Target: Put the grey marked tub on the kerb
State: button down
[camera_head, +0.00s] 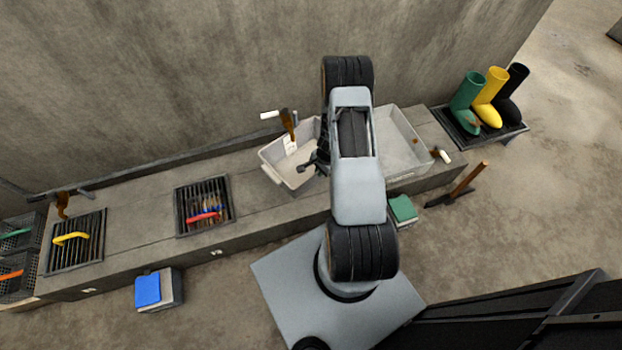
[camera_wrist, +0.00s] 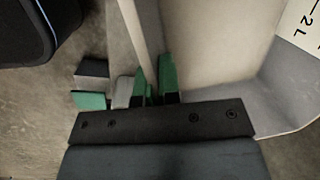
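The grey marked tub (camera_head: 272,163) is at the middle of the head view, by the kerb (camera_head: 155,221), with a white label on its inner wall. Its right part is hidden behind my arm. In the wrist view the tub (camera_wrist: 215,45) fills the upper right, and its label reads "2 L". My gripper (camera_head: 316,163) is at the tub's near right side. In the wrist view its green fingertips (camera_wrist: 154,80) stand on either side of the tub's wall, closed on it. I cannot tell whether the tub rests on the kerb or hangs just above it.
A larger pale basin (camera_head: 407,140) stands to the right of my arm. Grates (camera_head: 186,209) lie along the kerb to the left. A blue-topped box (camera_head: 149,290) and a green box (camera_head: 403,210) are on the floor. Boots (camera_head: 487,103) stand on a tray at right.

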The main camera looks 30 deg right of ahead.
aim_at(312, 173)
jog(key=shift+w+a+f+b, duration=0.15)
jog(key=shift+w+a+f, duration=0.25)
jog(key=shift+f, duration=0.3)
jog(key=shift+w+a+f+b, duration=0.1)
jog(key=shift+w+a+f, duration=0.35)
jog(key=shift+f, duration=0.3)
jog(key=shift+w+a+f+b, duration=0.15)
jog(key=shift+w+a+f, duration=0.1)
jog(key=shift+w+f, duration=0.35)
jog(key=shift+f+b, duration=0.6)
jog(key=shift+f, duration=1.05)
jog(key=shift+f, duration=0.15)
jog(key=c, duration=1.3)
grip_release()
jog(key=shift+s, duration=0.1)
